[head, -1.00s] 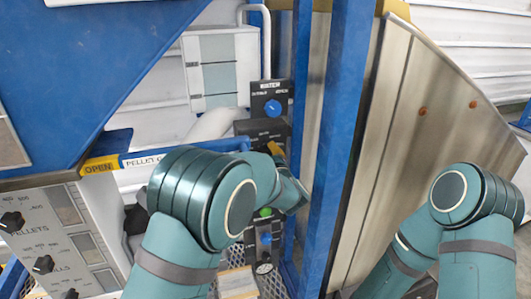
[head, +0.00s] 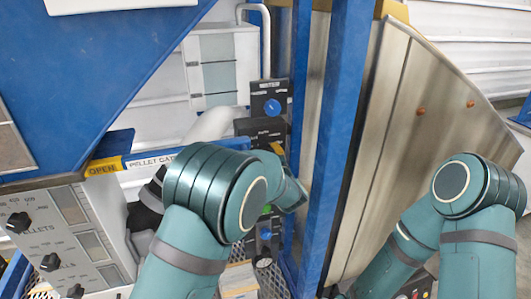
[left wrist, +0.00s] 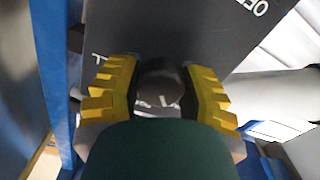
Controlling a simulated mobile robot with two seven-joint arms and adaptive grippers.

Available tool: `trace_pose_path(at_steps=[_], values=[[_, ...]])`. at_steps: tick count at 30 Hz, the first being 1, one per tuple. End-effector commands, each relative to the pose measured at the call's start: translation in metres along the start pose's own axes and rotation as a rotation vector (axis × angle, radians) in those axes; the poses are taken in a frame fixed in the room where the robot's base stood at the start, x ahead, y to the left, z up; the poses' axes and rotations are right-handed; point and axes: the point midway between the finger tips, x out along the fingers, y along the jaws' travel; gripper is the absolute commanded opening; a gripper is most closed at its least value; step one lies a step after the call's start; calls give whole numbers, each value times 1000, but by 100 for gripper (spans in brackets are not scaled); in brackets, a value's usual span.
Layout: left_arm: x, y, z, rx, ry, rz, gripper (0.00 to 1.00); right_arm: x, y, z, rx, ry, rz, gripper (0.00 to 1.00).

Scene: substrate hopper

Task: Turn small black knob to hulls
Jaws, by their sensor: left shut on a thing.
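The small black knob (left wrist: 160,80) sits on a dark panel (left wrist: 185,35) in the left wrist view. The knob is hidden there. My right arm shows at the right, but its gripper is not visible.
A panel with a blue knob (head: 271,107) is just above. A blue post (head: 342,120) stands close to the right, beside a metal hopper wall (head: 425,120). A box with several black knobs (head: 62,235) is at lower left, below a pellet gate label (head: 150,161).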

Motion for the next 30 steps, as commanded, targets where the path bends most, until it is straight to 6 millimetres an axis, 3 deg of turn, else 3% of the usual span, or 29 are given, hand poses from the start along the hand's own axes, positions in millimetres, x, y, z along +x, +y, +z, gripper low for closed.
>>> trace_pose_path(at_steps=[5,6,8,9,20,23,30], values=[[1,0,-3,-3,6,0,4,0,0,0,0,0,0,43],[1,0,-3,-3,6,0,45,0,0,0,0,0,0,43],[1,0,-3,-3,6,0,66,0,0,0,0,0,0,43],[1,0,-3,-3,5,0,72,0,0,0,0,0,0,43],[-3,0,-1,-3,1,0,72,0,0,0,0,0,0,43],[-13,1,-1,-3,1,0,72,0,0,0,0,0,0,43],[-59,1,-1,-2,1,3,72,0,0,0,0,0,0,43]])
